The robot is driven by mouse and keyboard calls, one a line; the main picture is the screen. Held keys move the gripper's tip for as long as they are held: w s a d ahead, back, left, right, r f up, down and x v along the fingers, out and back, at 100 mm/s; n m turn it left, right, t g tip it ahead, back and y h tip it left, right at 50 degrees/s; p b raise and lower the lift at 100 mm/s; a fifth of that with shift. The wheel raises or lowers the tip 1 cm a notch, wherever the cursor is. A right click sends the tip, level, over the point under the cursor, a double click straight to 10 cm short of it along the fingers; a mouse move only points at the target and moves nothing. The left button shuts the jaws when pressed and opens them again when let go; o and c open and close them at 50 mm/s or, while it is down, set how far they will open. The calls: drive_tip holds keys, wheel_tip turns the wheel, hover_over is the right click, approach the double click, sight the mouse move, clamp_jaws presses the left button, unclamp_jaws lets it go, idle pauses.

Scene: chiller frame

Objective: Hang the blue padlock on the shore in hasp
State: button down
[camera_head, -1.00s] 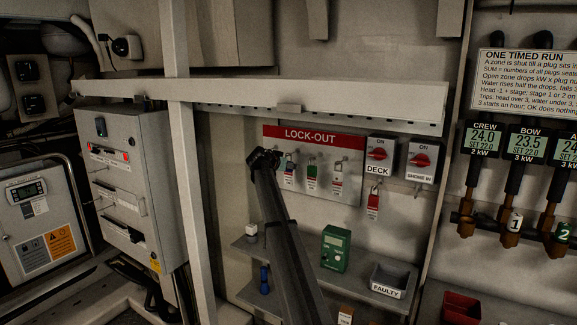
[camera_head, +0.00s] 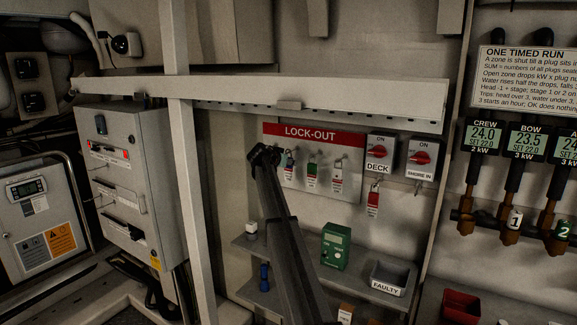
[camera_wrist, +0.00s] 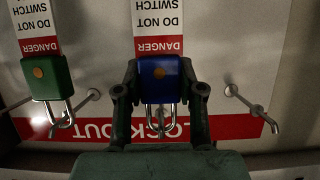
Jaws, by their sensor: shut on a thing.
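The blue padlock (camera_wrist: 160,78) is between the fingers of my gripper (camera_wrist: 160,92), which is shut on it. In the wrist view, which is upside down, its shackle points down the picture and a danger tag is attached. Whether the shackle is clear of a board peg I cannot tell. In the head view my gripper (camera_head: 264,154) is at the left of the lock-out board, with the blue padlock (camera_head: 289,158) just right of it. The SHORE IN switch (camera_head: 421,158) is farther right, its hasp (camera_head: 418,186) below it with no padlock visible.
A green padlock (camera_wrist: 47,78) hangs on the neighbouring peg. An empty peg (camera_wrist: 252,107) is on the other side. A shelf below holds a green meter (camera_head: 335,246) and a FAULTY bin (camera_head: 390,278).

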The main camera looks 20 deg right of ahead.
drive_tip(key=shift+r, duration=0.35)
drive_tip(key=s+a+b, duration=0.4)
drive_tip(key=s+a, duration=0.6)
drive_tip(key=a, duration=0.4)
drive_tip(key=shift+s+a, duration=0.25)
drive_tip(key=shift+s, duration=0.1)
drive_tip(key=shift+r, duration=0.15)
